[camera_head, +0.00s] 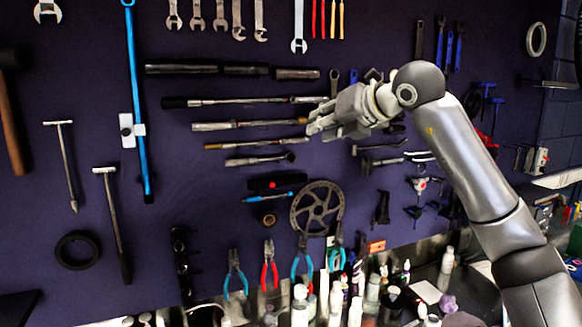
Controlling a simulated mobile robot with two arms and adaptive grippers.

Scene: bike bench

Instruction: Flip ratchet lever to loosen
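Several long-handled ratchet or torque wrenches hang level on the dark purple tool board: an upper one (225,102), a middle one (240,125) and a lower one (240,144). A shorter ratchet-like tool (252,160) hangs below them. My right gripper (316,122) is at the right ends of these tools, overlapping the middle and lower ones in the picture. I cannot tell whether it touches any of them. Its fingers are seen side-on, so their opening is unclear. A ratchet lever is too small to make out, or is hidden by the gripper. My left gripper is not in view.
A brake disc (316,209) and pliers (269,265) hang below the wrenches. A blue bar tool (137,90) and hammers hang at left. Bottles (300,305) crowd the bench below. More small tools hang right, behind my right arm.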

